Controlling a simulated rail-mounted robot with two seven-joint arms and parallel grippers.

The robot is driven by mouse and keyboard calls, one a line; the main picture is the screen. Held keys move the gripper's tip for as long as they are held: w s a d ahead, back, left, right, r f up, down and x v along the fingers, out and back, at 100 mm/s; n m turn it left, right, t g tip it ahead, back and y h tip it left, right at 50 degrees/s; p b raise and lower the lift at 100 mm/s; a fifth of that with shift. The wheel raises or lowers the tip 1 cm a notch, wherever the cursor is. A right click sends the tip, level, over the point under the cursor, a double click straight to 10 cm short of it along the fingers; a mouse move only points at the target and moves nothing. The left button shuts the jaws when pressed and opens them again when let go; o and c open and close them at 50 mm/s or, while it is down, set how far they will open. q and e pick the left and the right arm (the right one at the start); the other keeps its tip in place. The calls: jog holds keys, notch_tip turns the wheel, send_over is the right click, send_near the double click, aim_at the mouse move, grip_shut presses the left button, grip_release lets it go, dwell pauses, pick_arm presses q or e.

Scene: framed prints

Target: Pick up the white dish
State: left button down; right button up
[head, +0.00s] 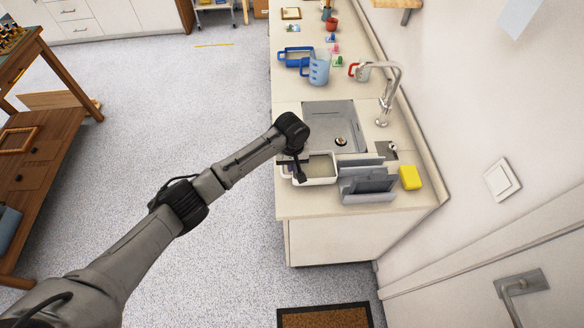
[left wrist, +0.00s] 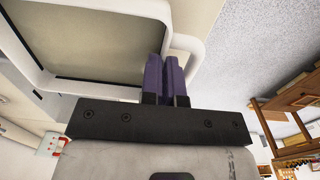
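The white dish (head: 318,183) is a rectangular pan with a beige inside and a loop handle at its left end. In the left wrist view the dish (left wrist: 98,90) fills the upper left. My left gripper (head: 299,176) is at the dish's left end. Its purple fingers (left wrist: 166,75) are nearly together, one on each side of the dish's wall by the handle. I cannot tell whether the dish touches the counter. My right gripper is not in view.
The grey rack (head: 366,185) stands right beside the dish, with a yellow sponge (head: 410,178) to its right. The sink (head: 334,115) and tap (head: 390,92) are behind.

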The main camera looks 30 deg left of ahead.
pick_arm(q)
jog(key=shift+f, duration=0.9)
jog(key=c, duration=1.4)
grip_release()
jog(key=shift+f, duration=0.15)
jog(key=shift+o, duration=0.2)
jog(key=shift+r, duration=0.4)
notch_tip(320, 180, up, 12)
jog(key=p, duration=0.1)
jog(key=shift+f+p, duration=0.25)
jog(key=shift+p, duration=0.1)
